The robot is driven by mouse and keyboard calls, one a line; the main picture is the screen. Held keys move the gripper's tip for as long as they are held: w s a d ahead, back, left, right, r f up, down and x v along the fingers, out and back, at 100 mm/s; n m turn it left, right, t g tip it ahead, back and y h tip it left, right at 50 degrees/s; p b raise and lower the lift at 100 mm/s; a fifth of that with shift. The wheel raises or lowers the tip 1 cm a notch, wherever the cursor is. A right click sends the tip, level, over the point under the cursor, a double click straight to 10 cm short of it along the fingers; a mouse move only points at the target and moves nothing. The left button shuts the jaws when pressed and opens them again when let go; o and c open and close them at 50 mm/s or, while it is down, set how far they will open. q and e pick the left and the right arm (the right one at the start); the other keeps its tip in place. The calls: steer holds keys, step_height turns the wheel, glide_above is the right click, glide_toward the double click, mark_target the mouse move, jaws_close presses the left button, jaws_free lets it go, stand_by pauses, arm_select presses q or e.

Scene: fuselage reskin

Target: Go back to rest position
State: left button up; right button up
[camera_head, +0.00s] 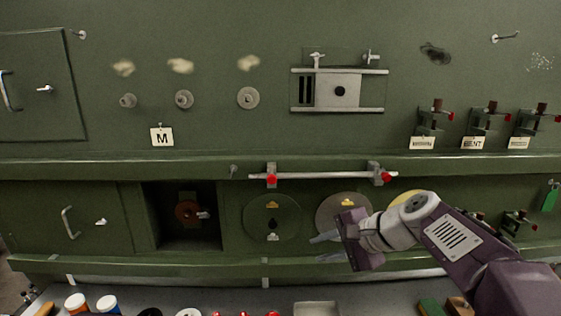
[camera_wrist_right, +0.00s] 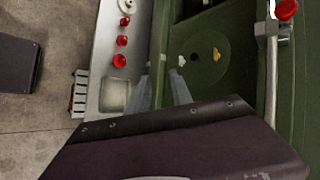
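My right arm comes in from the right in the head view. Its purple and grey gripper (camera_head: 320,249) points left, in front of the lower green panel and above the bench. Its two grey fingers are apart with nothing between them. In the right wrist view the fingers (camera_wrist_right: 163,92) also show apart and empty, between the bench and the green panel. My left arm and gripper are not in view.
A grey bar with red ends (camera_head: 325,176) crosses the panel above the gripper. A round cover (camera_head: 272,218) is left of it. The bench below holds a metal tray (camera_head: 316,309), red items (camera_head: 244,314) and jars (camera_head: 76,302). Red-handled clamps (camera_head: 487,119) are at upper right.

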steer(key=s+f+n+g+h+b, duration=0.15)
steer(key=s+f, duration=0.25)
steer(key=f, duration=0.4)
steer(key=s+f+n+g+h+p, duration=0.1)
steer(key=s+f+g, duration=0.15)
steer(key=f, duration=0.55)
steer(key=s+d+f+n+g+h, duration=0.1)
steer(key=s+d+f+n+h, duration=0.1)
steer(key=s+d+f+n, duration=0.2)
steer(key=s+d+f+n+h, duration=0.2)
steer(key=s+d+f+n, duration=0.2)
steer(key=s+f, duration=0.4)
steer(key=shift+s+d+f+n+g+b, duration=0.15)
steer(key=shift+s+n+g+b, duration=0.05)
steer(key=shift+n+g+b, duration=0.2)
